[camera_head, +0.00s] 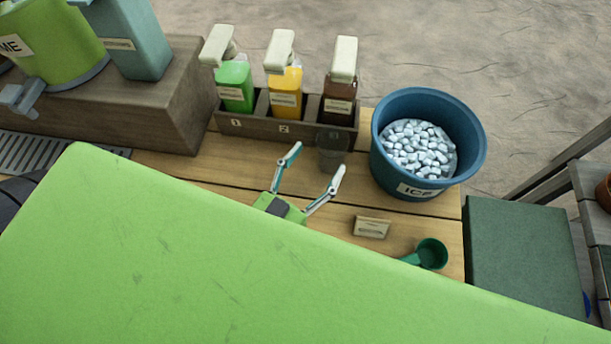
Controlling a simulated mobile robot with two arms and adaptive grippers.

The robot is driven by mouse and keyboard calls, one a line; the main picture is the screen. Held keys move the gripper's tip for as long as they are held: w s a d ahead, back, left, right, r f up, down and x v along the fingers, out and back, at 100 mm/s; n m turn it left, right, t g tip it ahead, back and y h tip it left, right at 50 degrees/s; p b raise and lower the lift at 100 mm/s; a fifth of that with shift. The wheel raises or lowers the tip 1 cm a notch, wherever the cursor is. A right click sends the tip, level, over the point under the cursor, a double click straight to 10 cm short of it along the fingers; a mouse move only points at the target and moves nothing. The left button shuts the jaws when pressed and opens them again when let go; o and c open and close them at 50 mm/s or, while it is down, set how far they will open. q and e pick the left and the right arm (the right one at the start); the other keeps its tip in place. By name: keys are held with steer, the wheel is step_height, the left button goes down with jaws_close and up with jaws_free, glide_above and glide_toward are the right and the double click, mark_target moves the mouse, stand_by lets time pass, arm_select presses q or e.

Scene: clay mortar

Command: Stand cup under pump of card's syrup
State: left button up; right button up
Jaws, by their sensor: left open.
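A clear cup (332,150) stands upright on the wooden table (200,170), in front of the brown syrup bottle (338,106) at the right end of the rack. It appears below that bottle's pump (344,60). The green syrup bottle (235,86) and the yellow syrup bottle (285,93) stand to its left, each with a pale pump. My left gripper (318,158) is open, its fingers pointing toward the cup, and looks empty. A small card (371,227) stands on the table; its text is too small to read. My right gripper is not in view.
A blue ice bucket (380,165) stands right of the cup, close to it. A green scoop (430,254) lies in front of the bucket. The syrup rack (258,128) is behind the cup. A wooden block with dispensers (165,105) is at left.

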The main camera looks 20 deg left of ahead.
arm_select(q)
steer(key=shift+s+a, duration=0.2)
steer(key=shift+s, duration=0.9)
steer(key=shift+s+a, duration=0.2)
steer(key=shift+s, duration=0.85)
